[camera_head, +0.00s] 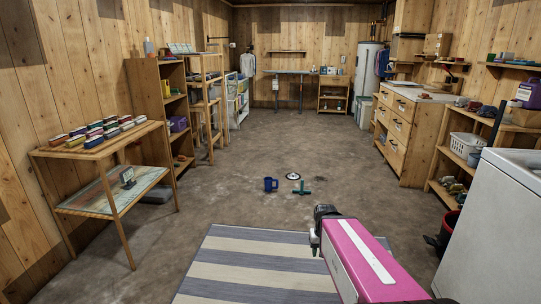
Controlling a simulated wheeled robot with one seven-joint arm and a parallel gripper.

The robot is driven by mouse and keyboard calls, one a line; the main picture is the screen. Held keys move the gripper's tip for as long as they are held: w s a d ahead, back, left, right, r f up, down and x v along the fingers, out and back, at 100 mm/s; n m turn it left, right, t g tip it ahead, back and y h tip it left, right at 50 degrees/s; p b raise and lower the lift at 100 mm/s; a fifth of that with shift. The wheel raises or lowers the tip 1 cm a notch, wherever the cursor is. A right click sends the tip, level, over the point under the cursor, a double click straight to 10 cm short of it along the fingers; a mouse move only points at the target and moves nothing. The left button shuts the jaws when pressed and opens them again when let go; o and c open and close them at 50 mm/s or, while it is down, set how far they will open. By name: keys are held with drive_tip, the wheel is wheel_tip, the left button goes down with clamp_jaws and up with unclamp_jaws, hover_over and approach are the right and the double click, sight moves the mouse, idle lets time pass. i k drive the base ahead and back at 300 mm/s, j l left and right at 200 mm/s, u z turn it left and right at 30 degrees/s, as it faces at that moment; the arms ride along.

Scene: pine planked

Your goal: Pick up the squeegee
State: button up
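A teal T-shaped tool that looks like the squeegee (302,188) lies on the bare concrete floor near the middle of the view. It is small at this distance. A blue mug (271,184) stands just to its left, and a white round dish-like thing (292,176) lies just behind it. My pink arm with a dark joint reaches in from the lower right, nearer to me than the squeegee and apart from it in the picture.
A striped rug (262,268) covers the floor in front. A wooden table (52,153) with several coloured items stands left. A white appliance (495,225), a dark red bin (446,232) and wooden drawers (396,135) line the right. The floor around the squeegee is mostly clear.

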sight(301, 192)
drive_tip(key=i+u, duration=0.3)
drive_tip(key=i, duration=1.6)
drive_tip(key=i+j+z, duration=0.15)
drive_tip(key=i+z, duration=0.25)
drive_tip(key=i, duration=0.3)
drive_tip(key=i+j+z, duration=0.35)
drive_tip(key=i, duration=0.25)
drive_tip(key=i+j+z, duration=0.4)
drive_tip(key=i+j, duration=0.2)
